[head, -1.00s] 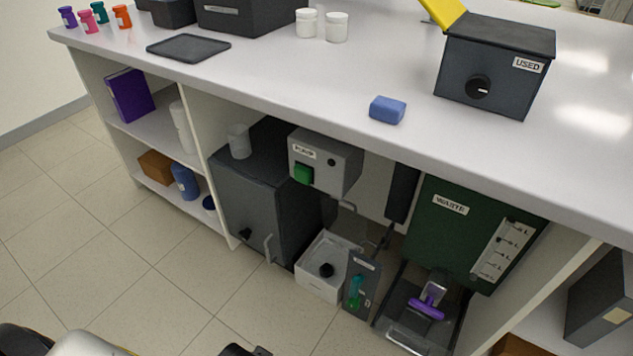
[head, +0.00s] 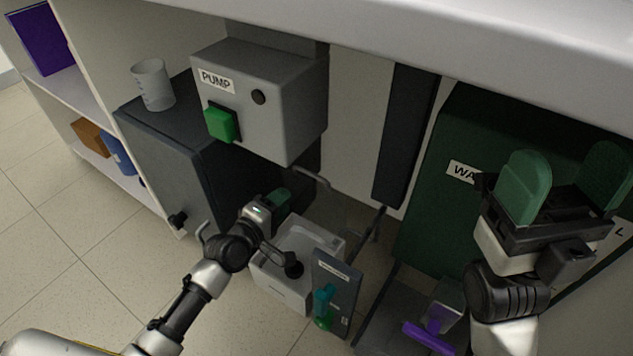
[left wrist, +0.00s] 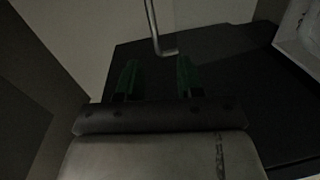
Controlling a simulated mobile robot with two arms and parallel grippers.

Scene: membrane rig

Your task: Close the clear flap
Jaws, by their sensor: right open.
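The clear flap (head: 345,203) is a faint see-through panel standing up at the back of the white box (head: 273,283) under the bench. A bent metal handle (head: 313,174) is at its upper left. My left gripper (head: 279,200) is at the box's back left, below and left of that handle. In the left wrist view its two green fingers (left wrist: 158,78) are apart with nothing between them. A bent metal rod (left wrist: 155,30) ends just beyond the fingertips, apparently the handle. My right gripper (head: 563,185) is open and empty in front of the green waste tank.
The pump unit (head: 262,98) hangs above my left gripper. A dark cabinet (head: 160,150) stands to the left. A grey panel with bottles (head: 335,290) stands right of the box. The green waste tank (head: 430,215) and a purple-handled tool (head: 430,338) are at right.

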